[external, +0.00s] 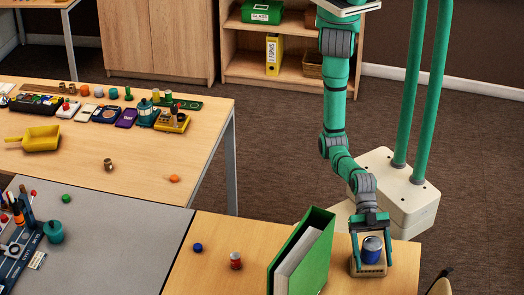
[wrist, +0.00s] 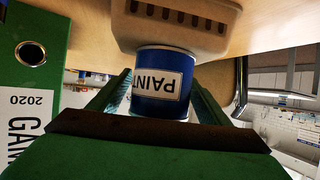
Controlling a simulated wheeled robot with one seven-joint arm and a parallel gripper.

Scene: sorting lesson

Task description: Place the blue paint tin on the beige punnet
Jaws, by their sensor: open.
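The blue paint tin (external: 372,250) stands upright on the beige punnet (external: 368,271) at the right end of the near wooden table. In the wrist view, which is upside down, the tin (wrist: 162,84) shows its PAINT label, and its base meets the slotted punnet (wrist: 182,32). My gripper (external: 371,257) is open, with one finger on each side of the tin. In the wrist view the fingers (wrist: 160,92) flank the tin closely; I cannot tell whether either touches it.
A tall green binder (external: 305,252) stands just left of the punnet. The table's right edge is close to the punnet.

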